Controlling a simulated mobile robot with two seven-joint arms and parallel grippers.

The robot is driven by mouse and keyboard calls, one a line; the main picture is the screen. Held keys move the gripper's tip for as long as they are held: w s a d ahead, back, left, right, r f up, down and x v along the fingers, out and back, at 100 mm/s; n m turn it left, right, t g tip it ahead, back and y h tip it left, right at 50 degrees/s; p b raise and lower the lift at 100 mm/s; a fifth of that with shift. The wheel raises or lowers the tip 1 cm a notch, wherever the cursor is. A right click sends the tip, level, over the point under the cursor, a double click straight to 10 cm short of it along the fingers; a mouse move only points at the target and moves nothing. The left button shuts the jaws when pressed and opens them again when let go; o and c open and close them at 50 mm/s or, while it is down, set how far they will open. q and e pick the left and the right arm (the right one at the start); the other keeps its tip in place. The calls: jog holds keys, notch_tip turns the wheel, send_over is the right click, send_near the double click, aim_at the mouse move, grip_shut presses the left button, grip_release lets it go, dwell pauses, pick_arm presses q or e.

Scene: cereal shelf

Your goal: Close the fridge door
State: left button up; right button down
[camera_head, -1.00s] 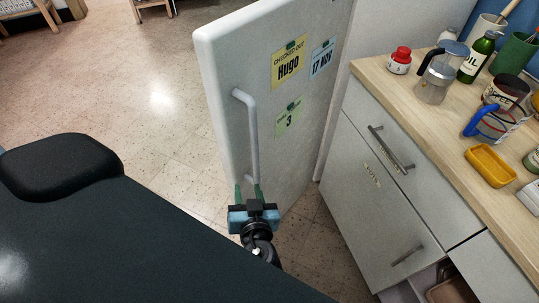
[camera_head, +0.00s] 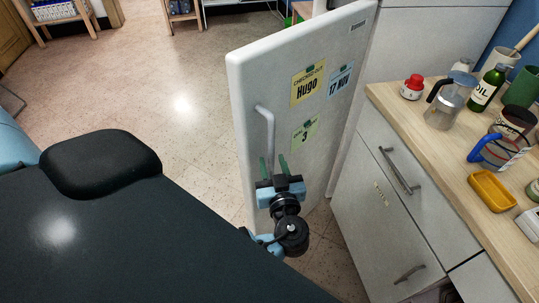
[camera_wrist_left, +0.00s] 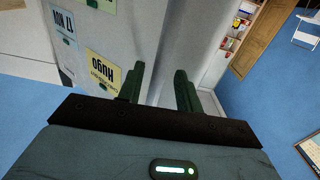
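The white fridge door (camera_head: 330,120) stands open in the head view, its outer face with paper notes towards me. Its vertical handle (camera_head: 266,128) is near the door's left edge. My left gripper (camera_head: 273,166) is in front of the lower handle and hides part of it. Its two green fingers are spread apart, also in the left wrist view (camera_wrist_left: 160,85). Nothing is clearly held; I cannot tell whether the fingers touch the handle. The door face (camera_wrist_left: 85,30) shows beyond them in the wrist view. The fridge inside is hidden. My right gripper is out of view.
A wooden counter (camera_head: 450,165) with white drawers stands right of the door. It bears a moka pot (camera_head: 446,105), an oil bottle (camera_head: 488,88) and a yellow dish (camera_head: 491,190). The tiled floor (camera_head: 150,75) left of the door is clear.

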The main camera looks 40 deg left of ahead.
pick_arm(q)
jog(key=shift+x, duration=1.35)
jog(key=shift+c, duration=0.3)
grip_shut()
